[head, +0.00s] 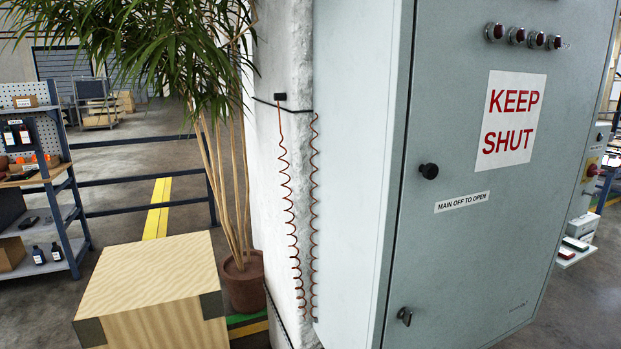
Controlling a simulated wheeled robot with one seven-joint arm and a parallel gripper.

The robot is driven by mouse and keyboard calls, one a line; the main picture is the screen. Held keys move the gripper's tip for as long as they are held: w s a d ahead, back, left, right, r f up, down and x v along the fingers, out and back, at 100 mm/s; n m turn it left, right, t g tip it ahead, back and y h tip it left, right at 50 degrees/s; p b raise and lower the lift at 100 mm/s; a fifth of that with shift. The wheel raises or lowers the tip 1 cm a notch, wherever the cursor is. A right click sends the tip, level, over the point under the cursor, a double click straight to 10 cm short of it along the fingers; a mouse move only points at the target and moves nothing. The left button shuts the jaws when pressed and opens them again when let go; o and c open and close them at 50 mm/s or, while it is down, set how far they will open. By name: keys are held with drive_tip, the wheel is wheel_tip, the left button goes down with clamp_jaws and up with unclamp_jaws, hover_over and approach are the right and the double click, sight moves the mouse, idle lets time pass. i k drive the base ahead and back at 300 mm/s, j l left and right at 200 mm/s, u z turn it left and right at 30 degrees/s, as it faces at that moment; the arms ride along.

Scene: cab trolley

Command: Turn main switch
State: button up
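A red knob on a yellow plate (591,171) shows at the far right, on a grey box partly hidden by the large cabinet. It looks like a main switch, but its position is too small to read. The grey-green cabinet (440,250) fills the right half, and its door looks closed. The door bears a black round knob (428,171), a label "MAIN OFF TO OPEN" (462,202) and a small dark latch (405,316) low down. My gripper is not in view.
Coiled red cords (291,200) hang on a white pillar (275,170) left of the cabinet. A wooden crate (150,280) and a potted plant (243,283) stand beside it. Shelving (75,240) stands far left.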

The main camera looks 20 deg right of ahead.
sight(593, 171)
drive_tip(key=z, duration=2.2)
